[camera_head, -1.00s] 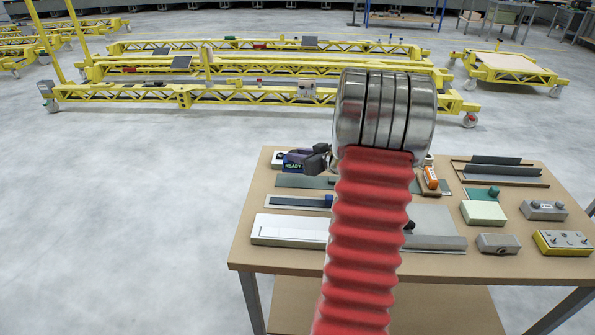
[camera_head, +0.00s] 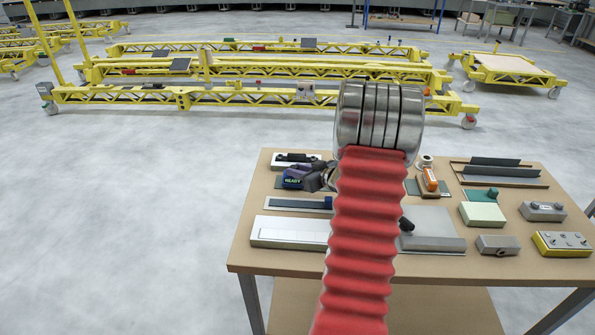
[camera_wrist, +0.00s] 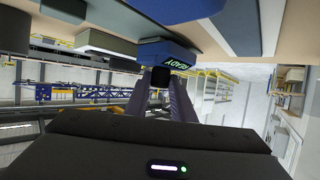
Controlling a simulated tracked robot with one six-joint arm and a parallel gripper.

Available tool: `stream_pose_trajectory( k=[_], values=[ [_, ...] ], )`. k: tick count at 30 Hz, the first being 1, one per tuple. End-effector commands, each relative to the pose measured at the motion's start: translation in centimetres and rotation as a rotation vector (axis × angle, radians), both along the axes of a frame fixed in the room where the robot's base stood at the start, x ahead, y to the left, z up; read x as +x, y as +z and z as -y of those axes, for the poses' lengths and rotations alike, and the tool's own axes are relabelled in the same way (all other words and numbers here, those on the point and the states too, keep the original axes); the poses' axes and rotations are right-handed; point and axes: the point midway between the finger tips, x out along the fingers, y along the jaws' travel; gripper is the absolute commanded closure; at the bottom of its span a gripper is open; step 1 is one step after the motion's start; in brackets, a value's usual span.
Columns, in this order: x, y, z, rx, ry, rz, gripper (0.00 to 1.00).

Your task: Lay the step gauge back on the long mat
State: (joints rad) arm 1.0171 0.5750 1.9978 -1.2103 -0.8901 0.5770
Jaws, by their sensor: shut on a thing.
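My gripper (camera_head: 318,177), dark grey, is shut on a blue and dark device with a green READY display (camera_head: 293,182), which I take to be the step gauge. The gauge is over the left back part of the table, low above a dark grey-green mat, which I take to be the long mat; the gauge and my arm hide most of it. In the wrist view the fingers (camera_wrist: 162,95) close on the gauge (camera_wrist: 165,54), just below the tabletop in that turned picture. I cannot tell whether the gauge touches the mat.
The wooden table (camera_head: 244,250) holds a white board with a black part (camera_head: 283,160), a grey strip with a blue block (camera_head: 328,202), a white slab (camera_head: 285,232), a grey plate (camera_head: 430,221) and several boxes at right. Yellow trolleys (camera_head: 240,95) stand behind.

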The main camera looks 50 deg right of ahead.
Motion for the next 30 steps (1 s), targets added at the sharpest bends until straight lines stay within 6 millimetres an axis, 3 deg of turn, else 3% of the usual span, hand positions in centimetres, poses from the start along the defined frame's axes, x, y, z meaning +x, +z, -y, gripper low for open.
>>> stream_pose_trajectory(
  k=[7, 8, 15, 25, 30],
  values=[
    [0.0, -0.2, 0.0, 0.0, 0.001, 0.0, 1.0],
    [0.0, -0.2, 0.0, 0.0, 0.0, 0.0, 0.76],
    [0.0, -0.2, 0.0, -0.001, 0.001, 0.0, 0.6],
    [0.1, 0.0, -0.1, -0.001, 0.001, 0.0, 0.59],
    [-1.2, 0.6, -0.1, -0.002, 0.0, 0.0, 0.59]
  ],
)
